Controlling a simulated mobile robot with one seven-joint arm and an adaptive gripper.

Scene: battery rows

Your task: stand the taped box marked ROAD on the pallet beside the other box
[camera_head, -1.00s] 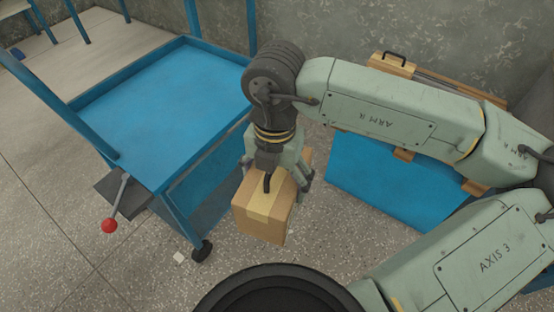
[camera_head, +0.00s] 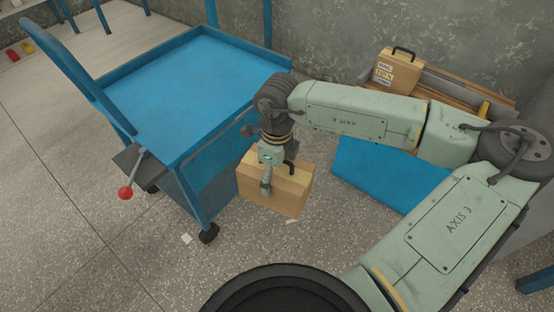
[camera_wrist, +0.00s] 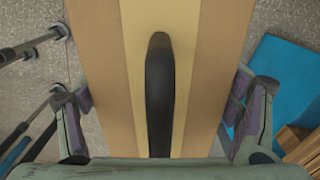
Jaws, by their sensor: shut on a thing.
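My gripper (camera_head: 268,182) is shut on a tan cardboard box (camera_head: 292,190) with a black handle and holds it in the air beside the blue cart. In the wrist view the box (camera_wrist: 110,70) fills the middle between my two fingers, with a pale tape strip and the black handle (camera_wrist: 160,95) on its top. No ROAD marking is readable on the faces I see. The other box (camera_head: 411,75), tan with a black handle and pale labels, stands upright on the wooden pallet (camera_head: 447,87) at the back right. My arm hides part of the pallet.
A blue cart (camera_head: 190,90) with a red-knobbed lever (camera_head: 125,193) stands at the left, close to the held box. A flat-sided blue thing (camera_head: 380,170) lies before the pallet. A speckled wall is behind. The grey floor in front is mostly clear.

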